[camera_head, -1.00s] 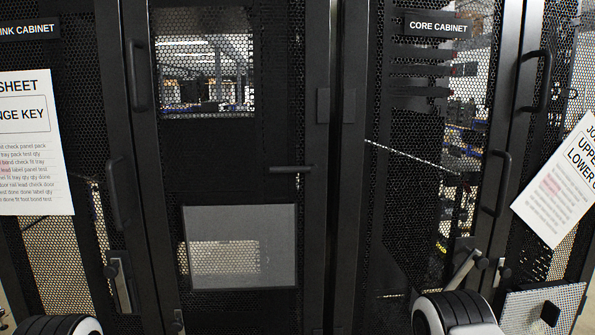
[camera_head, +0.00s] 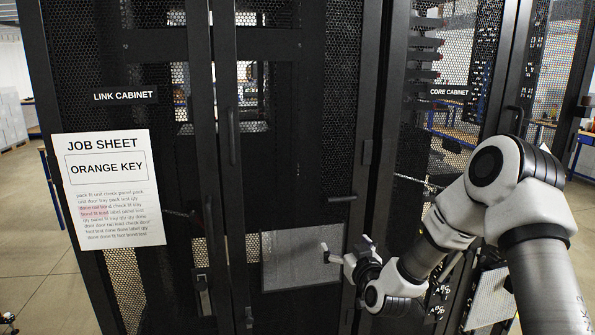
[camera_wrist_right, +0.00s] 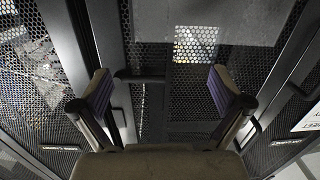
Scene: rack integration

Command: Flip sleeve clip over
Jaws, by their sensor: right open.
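No sleeve clip can be told for certain. A grey see-through panel (camera_head: 295,262), perhaps the sleeve, is on the black mesh door in the middle of the head view. A short horizontal black bar (camera_head: 342,199) sits above its right end. My right gripper (camera_head: 347,249) is open and empty in front of the panel's right edge. In the right wrist view the two fingers of the right gripper (camera_wrist_right: 160,90) stand wide apart, with a dark bar (camera_wrist_right: 146,77) on the door seen between them. My left gripper is not in view.
A job sheet (camera_head: 108,190) reading ORANGE KEY hangs on the left door, below the LINK CABINET label (camera_head: 123,96). The CORE CABINET label (camera_head: 449,91) is at right. A vertical door handle (camera_head: 232,136) sticks out left of the panel. Open floor shows at far left.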

